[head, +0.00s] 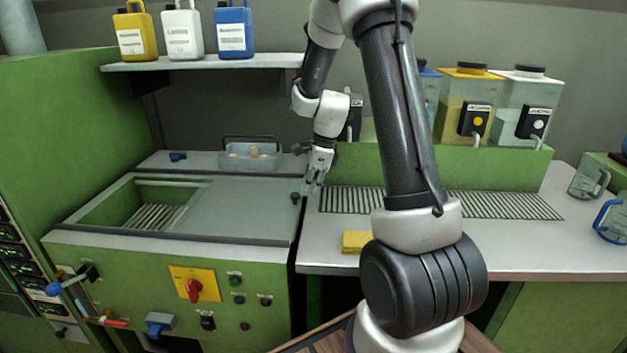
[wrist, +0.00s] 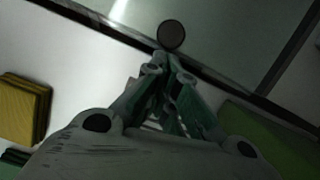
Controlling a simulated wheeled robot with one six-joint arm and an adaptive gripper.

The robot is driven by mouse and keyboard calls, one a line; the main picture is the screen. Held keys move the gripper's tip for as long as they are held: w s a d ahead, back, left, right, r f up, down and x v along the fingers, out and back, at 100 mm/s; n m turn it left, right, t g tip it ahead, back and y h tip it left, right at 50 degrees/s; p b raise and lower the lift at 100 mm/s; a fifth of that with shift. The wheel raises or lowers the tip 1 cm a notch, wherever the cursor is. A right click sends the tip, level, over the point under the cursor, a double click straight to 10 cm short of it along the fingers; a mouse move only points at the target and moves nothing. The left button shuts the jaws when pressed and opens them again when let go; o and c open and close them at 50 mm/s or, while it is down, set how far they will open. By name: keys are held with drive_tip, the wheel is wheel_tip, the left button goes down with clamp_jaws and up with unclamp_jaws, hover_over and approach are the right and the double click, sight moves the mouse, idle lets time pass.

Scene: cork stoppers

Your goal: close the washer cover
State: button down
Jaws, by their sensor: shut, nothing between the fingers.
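The washer is the green machine at left in the head view, with a grey rim (head: 85,236). Its flat translucent cover (head: 235,212) lies over the middle and right of the top. The left part is open and shows a slatted grate (head: 155,214). A dark round knob (head: 295,198) stands near the cover's right edge; it also shows in the wrist view (wrist: 171,36). My gripper (head: 313,187) is just right of the knob. In the wrist view its fingertips (wrist: 170,62) are together and empty, just short of the knob. I cannot tell whether they touch it.
A grey basket with corks (head: 250,155) stands behind the washer. A yellow sponge (head: 355,241) lies on the counter (head: 530,255) at right, before a slatted drain (head: 510,206). Bottles line a shelf (head: 200,63) above. Mugs (head: 590,180) stand at far right.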

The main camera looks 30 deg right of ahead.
drive_tip(key=shift+a, duration=0.1)
idle(0.3)
hover_over(204, 198)
drive_tip(key=s+d, duration=0.1)
drive_tip(key=d, duration=0.1)
drive_tip(key=shift+s+d, duration=0.1)
drive_tip(key=shift+s, duration=0.05)
drive_tip(key=shift+w+a, duration=0.3)
drive_tip(key=shift+a, duration=0.15)
